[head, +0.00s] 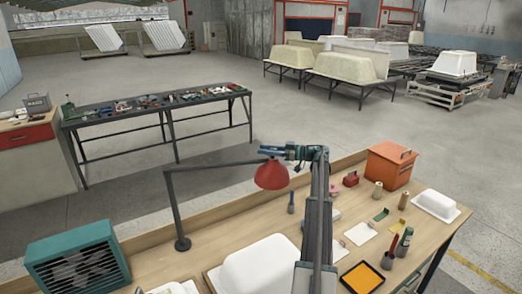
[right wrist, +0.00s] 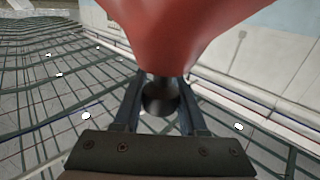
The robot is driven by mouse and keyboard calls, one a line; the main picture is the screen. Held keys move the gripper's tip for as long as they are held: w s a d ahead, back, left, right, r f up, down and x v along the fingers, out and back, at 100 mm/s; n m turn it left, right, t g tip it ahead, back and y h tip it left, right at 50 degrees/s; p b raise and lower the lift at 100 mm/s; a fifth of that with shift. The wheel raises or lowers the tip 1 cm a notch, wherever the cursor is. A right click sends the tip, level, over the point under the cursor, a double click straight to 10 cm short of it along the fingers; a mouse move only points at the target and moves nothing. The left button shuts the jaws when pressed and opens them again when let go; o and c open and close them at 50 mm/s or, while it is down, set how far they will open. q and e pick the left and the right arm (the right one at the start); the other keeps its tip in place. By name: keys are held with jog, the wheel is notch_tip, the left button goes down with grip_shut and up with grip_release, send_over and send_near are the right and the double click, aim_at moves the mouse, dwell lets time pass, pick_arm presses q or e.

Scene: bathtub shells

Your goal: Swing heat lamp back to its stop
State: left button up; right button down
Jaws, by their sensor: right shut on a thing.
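The heat lamp has a red shade (head: 271,175) on a thin grey jointed arm (head: 215,164). The arm rises from a round dark base (head: 182,243) near the workbench's back edge and reaches right. My right gripper (head: 268,152) is at the top of the shade, over the bench. In the right wrist view the red shade (right wrist: 190,30) fills the top. My right gripper (right wrist: 160,112) has its fingers on either side of a dark round knob (right wrist: 160,92) below the shade, shut on it. My left gripper is not in view. I cannot make out the lamp's stop.
The wooden workbench (head: 215,232) holds a teal heater box (head: 78,262), white tub shells (head: 262,266), an orange box (head: 390,165), a black tray with yellow content (head: 362,277) and small tools. A dark table with tools (head: 155,105) stands behind, with open floor between.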

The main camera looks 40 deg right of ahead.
jog(key=shift+w+d+r, duration=0.15)
jog(key=shift+w+d, duration=0.05)
jog(key=shift+w, duration=0.15)
jog(key=c, duration=0.9)
grip_release()
jog(key=o, duration=0.4)
jog(key=shift+w, duration=0.25)
jog(key=shift+o, duration=0.2)
jog(key=shift+s, duration=0.15)
jog(key=shift+s, duration=0.1)
jog(key=v, duration=1.3)
jog(key=shift+s+d, duration=0.2)
